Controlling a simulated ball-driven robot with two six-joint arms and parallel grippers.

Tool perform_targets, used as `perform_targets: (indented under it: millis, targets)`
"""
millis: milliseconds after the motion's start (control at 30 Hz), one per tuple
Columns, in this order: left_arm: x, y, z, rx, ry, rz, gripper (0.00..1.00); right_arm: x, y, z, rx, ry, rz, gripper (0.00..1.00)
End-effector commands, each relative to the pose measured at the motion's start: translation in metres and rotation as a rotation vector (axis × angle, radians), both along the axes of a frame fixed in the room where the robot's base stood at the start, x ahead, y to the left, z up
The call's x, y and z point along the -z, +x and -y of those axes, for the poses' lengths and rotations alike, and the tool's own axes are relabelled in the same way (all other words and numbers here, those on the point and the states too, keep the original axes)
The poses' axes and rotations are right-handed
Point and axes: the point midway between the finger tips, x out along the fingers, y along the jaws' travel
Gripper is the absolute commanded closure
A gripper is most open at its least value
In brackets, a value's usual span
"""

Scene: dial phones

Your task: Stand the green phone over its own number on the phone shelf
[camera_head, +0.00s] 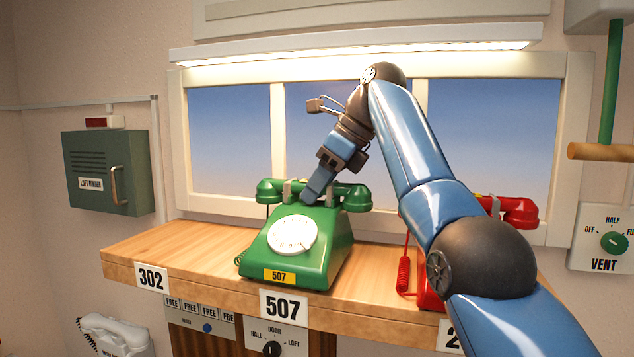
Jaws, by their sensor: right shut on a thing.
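The green phone (325,262) is upright at the front of the wooden phone shelf (205,245), above the 507 plate (284,307). It has a white dial and a yellow tag (279,276) reading 507. I cannot tell whether its base touches the shelf. My right gripper (317,192) comes from above and is shut on the green phone near the middle of its handset. The fingertips partly cover the handset. My left gripper is not in view.
A red phone (520,211) stands farther right, mostly hidden behind my right arm. The shelf above the 302 plate (152,278) is clear. A window with a lamp bar (350,45) is behind. A white phone (115,335) is at lower left, below shelf level.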

Motion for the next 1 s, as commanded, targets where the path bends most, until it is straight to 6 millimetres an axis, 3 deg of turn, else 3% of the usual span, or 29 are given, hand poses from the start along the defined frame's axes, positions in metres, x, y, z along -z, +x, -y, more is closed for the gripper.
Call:
perform_targets:
  millis: [833,867,1000]
  targets:
    - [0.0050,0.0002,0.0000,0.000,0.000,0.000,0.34,0.0036,-0.0001,0.0000,0.000,0.003,0.005,1.00]
    - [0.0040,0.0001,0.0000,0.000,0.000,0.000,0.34,0.0025,-0.0001,-0.0001,0.000,0.003,0.005,0.59]
    - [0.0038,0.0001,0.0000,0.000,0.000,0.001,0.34,0.0031,0.0000,-0.0001,0.000,0.002,0.003,0.38]
